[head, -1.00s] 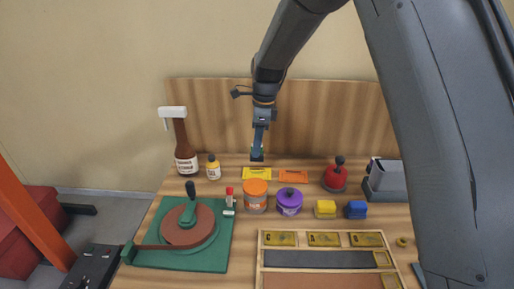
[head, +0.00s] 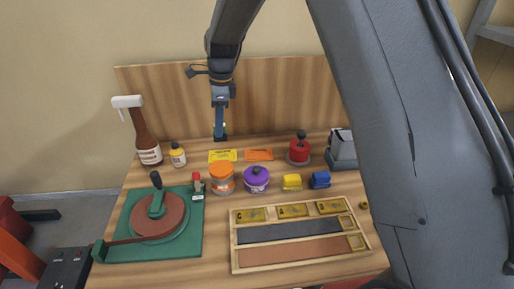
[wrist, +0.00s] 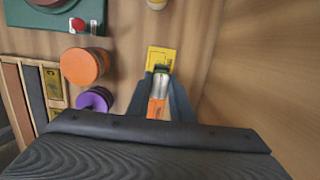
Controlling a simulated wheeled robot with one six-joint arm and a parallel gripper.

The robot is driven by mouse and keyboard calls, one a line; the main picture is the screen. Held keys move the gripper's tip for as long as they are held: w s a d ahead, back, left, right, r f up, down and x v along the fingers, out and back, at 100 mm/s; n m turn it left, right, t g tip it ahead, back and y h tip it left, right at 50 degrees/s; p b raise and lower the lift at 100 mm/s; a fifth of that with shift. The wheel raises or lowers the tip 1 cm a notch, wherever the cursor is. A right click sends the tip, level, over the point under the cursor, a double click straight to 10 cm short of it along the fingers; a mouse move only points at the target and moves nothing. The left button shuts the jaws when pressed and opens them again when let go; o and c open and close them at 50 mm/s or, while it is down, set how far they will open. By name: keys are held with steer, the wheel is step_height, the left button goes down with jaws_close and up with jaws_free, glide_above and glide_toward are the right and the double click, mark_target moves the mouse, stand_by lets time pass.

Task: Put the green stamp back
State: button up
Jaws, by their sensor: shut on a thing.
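My gripper (head: 220,134) is above the back of the wooden table, in front of the wood backboard. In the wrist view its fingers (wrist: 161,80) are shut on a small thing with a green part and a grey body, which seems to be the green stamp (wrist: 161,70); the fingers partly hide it. In the wrist view it overlaps a yellow card (wrist: 157,54) and an orange card (wrist: 156,110) lying beneath. In the head view the held thing is too small and dark to make out well.
A brown bottle (head: 148,147), a small yellow bottle (head: 177,156), orange-lidded jar (head: 222,180), purple pot (head: 256,181) and red knobbed thing (head: 299,152) stand nearby. A green press (head: 187,242) is at left. A compartmented wooden tray (head: 234,256) is in front.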

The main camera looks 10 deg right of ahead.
steer(key=w+d+r+m+t+b, duration=0.2)
steer(key=d+m+b, duration=0.7)
steer(key=d, duration=2.5)
steer(key=shift+g, duration=0.5)
steer(key=shift+w+d+f+p, duration=0.1)
steer(key=shift+d+f+p, duration=0.25)
steer(key=shift+f, duration=1.15)
steer(key=shift+d+f+p, duration=0.1)
steer(key=shift+f+p, duration=0.45)
steer(key=shift+f, duration=0.95)
steer(key=shift+w+d+f+p, duration=0.1)
steer(key=shift+d+f+p, duration=0.25)
steer(key=shift+f, duration=1.15)
steer(key=shift+s+a+f, duration=0.1)
steer(key=shift+f, duration=0.05)
steer(key=o, duration=0.9)
steer(key=r+b, duration=0.1)
steer(key=r, duration=0.3)
steer(key=r+b, duration=0.1)
steer(key=r, duration=0.3)
steer(key=s+d+r, duration=0.1)
steer(key=r, duration=0.3)
steer(key=shift+r+b, duration=0.15)
steer(key=shift+b, duration=0.25)
